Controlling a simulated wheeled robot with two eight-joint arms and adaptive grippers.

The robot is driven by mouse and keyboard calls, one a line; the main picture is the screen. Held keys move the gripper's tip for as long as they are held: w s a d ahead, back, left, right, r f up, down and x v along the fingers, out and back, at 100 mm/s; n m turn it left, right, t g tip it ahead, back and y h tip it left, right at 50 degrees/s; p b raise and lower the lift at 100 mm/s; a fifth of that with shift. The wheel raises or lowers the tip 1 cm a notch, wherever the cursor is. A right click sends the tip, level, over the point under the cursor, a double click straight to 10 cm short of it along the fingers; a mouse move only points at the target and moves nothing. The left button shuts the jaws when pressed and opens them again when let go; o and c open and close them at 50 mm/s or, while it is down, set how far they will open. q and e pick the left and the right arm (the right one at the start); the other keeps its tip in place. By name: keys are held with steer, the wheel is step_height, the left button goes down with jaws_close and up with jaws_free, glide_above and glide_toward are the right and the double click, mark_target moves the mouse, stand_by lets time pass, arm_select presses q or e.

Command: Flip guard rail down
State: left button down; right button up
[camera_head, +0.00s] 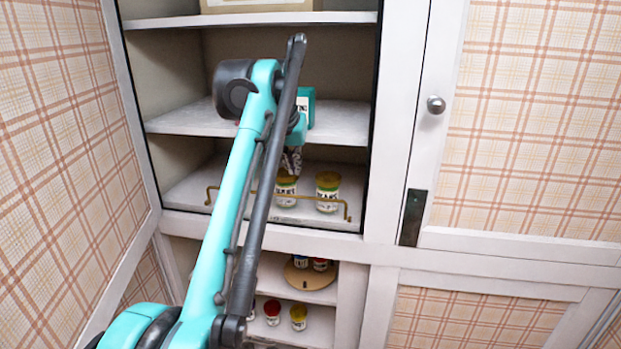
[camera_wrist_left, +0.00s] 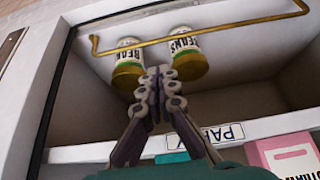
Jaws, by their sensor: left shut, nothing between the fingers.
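The guard rail (camera_head: 347,209) is a thin brass bar with bent ends. It runs across the front of the lower cabinet shelf, before two bean cans. In the left wrist view the rail (camera_wrist_left: 240,25) crosses the top, over the cans' labels. My left gripper (camera_head: 292,160) is inside the cabinet above the cans, partly hidden behind my own turquoise arm. In the wrist view my left gripper's fingertips (camera_wrist_left: 160,85) are together and empty, below the rail in the picture and apart from it. My right gripper is not in view.
The cans (camera_head: 327,190) stand close behind the rail; both show in the wrist view (camera_wrist_left: 183,55). Smaller jars (camera_head: 299,316) stand in the lower cupboard. A cabinet door with a round knob (camera_head: 436,104) is at right.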

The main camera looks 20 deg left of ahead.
arm_select(q)
steer(key=shift+s, duration=0.2)
steer(key=x, duration=1)
steer(key=shift+w, duration=0.15)
